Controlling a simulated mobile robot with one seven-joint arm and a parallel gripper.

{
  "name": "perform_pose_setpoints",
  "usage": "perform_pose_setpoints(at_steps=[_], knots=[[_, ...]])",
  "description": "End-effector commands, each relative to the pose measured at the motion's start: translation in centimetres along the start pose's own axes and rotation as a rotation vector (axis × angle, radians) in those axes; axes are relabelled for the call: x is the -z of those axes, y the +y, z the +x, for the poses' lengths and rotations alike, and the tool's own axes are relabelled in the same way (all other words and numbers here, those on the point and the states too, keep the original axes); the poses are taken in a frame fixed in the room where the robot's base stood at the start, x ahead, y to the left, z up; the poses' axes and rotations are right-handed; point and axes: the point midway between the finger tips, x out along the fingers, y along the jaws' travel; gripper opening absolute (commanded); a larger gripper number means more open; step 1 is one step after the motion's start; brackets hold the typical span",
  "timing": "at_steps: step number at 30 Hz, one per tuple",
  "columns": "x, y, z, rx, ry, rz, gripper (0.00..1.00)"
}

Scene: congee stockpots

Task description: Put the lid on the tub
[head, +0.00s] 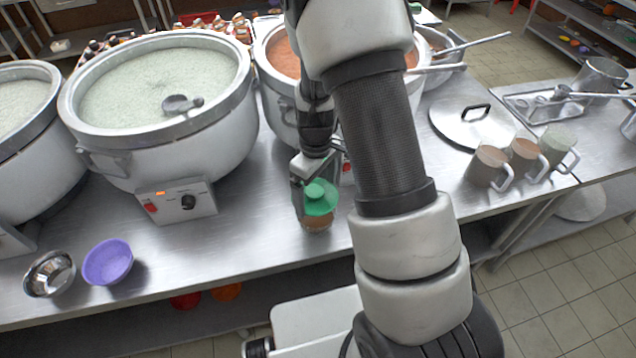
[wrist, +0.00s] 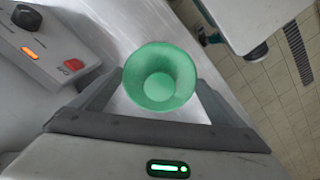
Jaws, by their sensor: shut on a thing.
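The tub (head: 317,225), small with brown contents, shows directly under the lid near the table's front edge. The lid hides most of the tub in the head view and all of it in the wrist view. I cannot tell whether the lid touches the tub's rim.
A large congee pot (head: 170,130) with a control box (head: 178,201) stands to the left. A purple bowl (head: 108,262) and a steel bowl (head: 49,274) lie at the front left. Several mugs (head: 487,168) and a pot lid (head: 470,140) are on the right. The steel table (head: 245,235) is clear left of the tub.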

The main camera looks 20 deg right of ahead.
Motion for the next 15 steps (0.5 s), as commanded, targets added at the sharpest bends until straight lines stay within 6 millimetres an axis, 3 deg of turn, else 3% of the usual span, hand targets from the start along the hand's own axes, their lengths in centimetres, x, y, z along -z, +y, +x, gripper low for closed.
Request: perform_pose_setpoints(at_steps=[15], knots=[[0.0, 0.0, 2.1, 0.003, 0.001, 0.004, 0.73]])
